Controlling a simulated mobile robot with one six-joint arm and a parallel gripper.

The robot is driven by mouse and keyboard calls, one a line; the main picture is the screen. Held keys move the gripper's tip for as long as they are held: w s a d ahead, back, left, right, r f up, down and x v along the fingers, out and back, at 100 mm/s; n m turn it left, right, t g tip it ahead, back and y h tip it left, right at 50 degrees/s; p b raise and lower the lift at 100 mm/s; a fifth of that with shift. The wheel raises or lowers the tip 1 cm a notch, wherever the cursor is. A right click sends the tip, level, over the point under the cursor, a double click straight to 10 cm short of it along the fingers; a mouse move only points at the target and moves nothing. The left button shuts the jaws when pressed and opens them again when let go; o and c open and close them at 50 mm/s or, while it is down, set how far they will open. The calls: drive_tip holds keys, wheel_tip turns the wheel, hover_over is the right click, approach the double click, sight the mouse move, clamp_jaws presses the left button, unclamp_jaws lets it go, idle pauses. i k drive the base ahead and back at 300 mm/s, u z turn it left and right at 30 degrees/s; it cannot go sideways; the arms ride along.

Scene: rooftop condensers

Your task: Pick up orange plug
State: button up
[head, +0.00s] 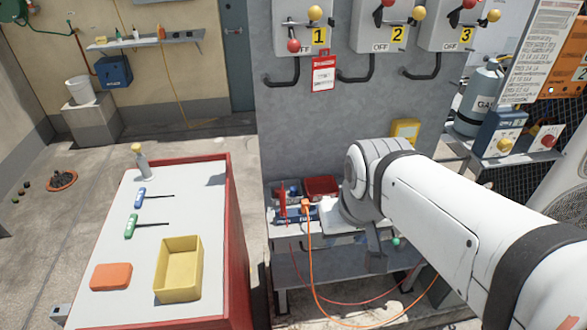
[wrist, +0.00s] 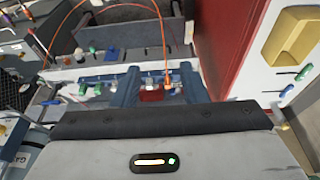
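The orange plug (head: 306,205) is on the bench below the grey panel, beside a blue item with white lettering. Its orange cord hangs down from it toward the floor. In the wrist view the orange plug (wrist: 167,82) shows beyond my gripper, in the gap between the fingers and nearer the right one. My gripper (wrist: 159,80) has its two dark blue fingers spread apart, with no contact on the plug visible. In the head view my arm hides most of the gripper, which is right of the plug.
A red bin (head: 321,187) sits behind the plug, and a red upright tool (head: 283,201) stands left of it. The red cart (head: 240,270) at left carries a yellow tray (head: 167,290), an orange block (head: 111,276) and screwdrivers. The panel (head: 300,130) rises behind the bench.

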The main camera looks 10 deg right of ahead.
sight(303, 203)
drive_tip(key=k, duration=1.25)
drive_tip(key=z, duration=0.45)
drive_tip(key=i, duration=1.7)
drive_tip(key=u, duration=0.5)
